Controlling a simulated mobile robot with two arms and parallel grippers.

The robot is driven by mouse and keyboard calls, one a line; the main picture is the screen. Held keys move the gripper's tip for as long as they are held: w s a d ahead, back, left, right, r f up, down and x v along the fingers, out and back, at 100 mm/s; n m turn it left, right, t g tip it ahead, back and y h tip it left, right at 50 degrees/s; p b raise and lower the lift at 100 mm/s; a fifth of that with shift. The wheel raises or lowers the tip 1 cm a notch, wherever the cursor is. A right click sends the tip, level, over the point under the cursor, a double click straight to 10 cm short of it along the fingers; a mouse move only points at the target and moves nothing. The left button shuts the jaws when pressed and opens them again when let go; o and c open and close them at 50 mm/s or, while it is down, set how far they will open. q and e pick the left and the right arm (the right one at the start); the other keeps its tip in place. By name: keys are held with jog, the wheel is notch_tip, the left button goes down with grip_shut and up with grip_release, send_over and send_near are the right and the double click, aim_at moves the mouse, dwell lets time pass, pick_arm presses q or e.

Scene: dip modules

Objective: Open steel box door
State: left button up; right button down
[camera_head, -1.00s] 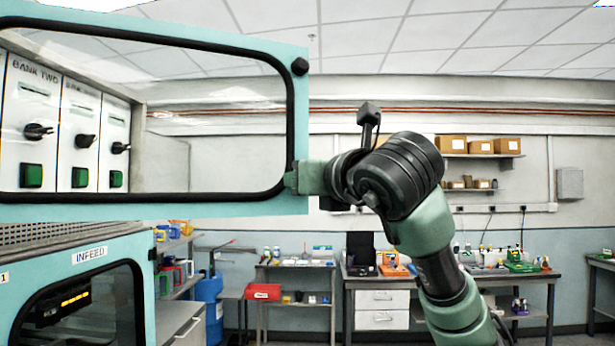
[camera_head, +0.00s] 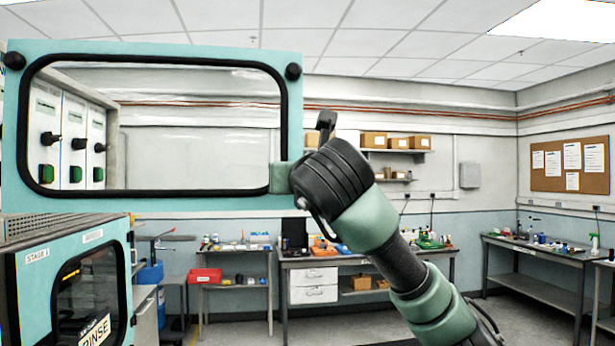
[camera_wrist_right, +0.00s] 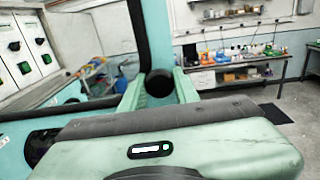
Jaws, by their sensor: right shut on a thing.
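The box door (camera_head: 150,195) is a teal frame with a black-edged clear window, at the left of the head view. It stands swung out, and white switch panels show through its window. My right gripper (camera_head: 281,178) is at the door's lower right corner. In the right wrist view, the right gripper's fingers (camera_wrist_right: 160,90) are shut on a round black knob (camera_wrist_right: 159,82) beside the door's black window edge (camera_wrist_right: 138,40). In the head view this knob is hidden by the gripper. My left gripper is in neither view.
A teal machine cabinet (camera_head: 104,251) with a dark window stands below the door at lower left. Workbenches (camera_head: 370,260) with small items line the back wall. Another bench (camera_head: 530,246) stands at right. Open floor lies between them.

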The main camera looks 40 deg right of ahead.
jog(key=shift+r, duration=0.1)
jog(key=c, duration=1.1)
grip_release()
jog(key=shift+s+a, duration=0.1)
jog(key=b+v, duration=0.4)
jog(key=v, duration=0.3)
jog(key=shift+s+a, duration=0.15)
jog(key=shift+s, duration=0.15)
